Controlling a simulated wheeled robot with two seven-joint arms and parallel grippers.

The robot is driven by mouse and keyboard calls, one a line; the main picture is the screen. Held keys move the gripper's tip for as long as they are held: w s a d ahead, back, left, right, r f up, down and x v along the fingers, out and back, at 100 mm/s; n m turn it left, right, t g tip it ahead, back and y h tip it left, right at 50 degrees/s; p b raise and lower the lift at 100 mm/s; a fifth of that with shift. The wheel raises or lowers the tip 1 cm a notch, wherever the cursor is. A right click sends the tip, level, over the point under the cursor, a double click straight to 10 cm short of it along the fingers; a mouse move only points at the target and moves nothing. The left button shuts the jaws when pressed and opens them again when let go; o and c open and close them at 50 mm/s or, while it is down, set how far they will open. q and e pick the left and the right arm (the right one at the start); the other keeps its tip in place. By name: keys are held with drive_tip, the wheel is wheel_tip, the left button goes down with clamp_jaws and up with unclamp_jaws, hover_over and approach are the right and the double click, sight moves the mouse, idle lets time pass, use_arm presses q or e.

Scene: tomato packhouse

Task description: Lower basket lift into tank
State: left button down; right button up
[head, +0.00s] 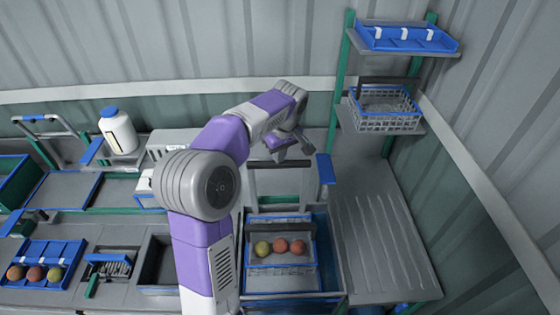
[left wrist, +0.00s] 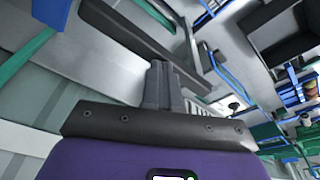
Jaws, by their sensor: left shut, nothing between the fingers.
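My left gripper (head: 293,150) is shut and empty, just above the dark handle bar (head: 279,164) of the lift frame. In the left wrist view its fingers (left wrist: 164,85) are together, and a dark bar (left wrist: 135,42) runs close beyond them; I cannot tell whether they touch it. The basket (head: 283,222) holds three tomatoes (head: 281,247), one yellowish and two orange-red. It sits within the outline of the blue-rimmed tank (head: 292,297) below the frame; its exact depth in the tank is unclear. My right gripper is not in view.
A grey ribbed drainboard (head: 385,240) lies right of the tank. Above it, a green-posted rack holds an empty wire basket (head: 385,121) and a blue tray (head: 407,37). A white bottle (head: 118,132) and a blue tray of tomatoes (head: 45,258) are at left.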

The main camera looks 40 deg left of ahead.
use_arm(q)
drive_tip(key=shift+s+d+f+b+x, duration=0.5)
drive_tip(key=shift+d+b+x, duration=1.2)
drive_tip(key=shift+b+x, duration=6)
drive_tip(key=a+p+v, duration=0.1)
drive_tip(key=p+v, duration=0.3)
drive_tip(key=p, duration=0.1)
drive_tip(key=a+p+v, duration=0.1)
drive_tip(key=p+v, duration=0.4)
drive_tip(key=p, duration=0.1)
drive_tip(key=w+a+p+v, duration=0.1)
drive_tip(key=p+v, duration=0.4)
drive_tip(key=shift+r+p, duration=0.4)
drive_tip(key=shift+r, duration=0.05)
drive_tip(key=shift+s+f, duration=0.1)
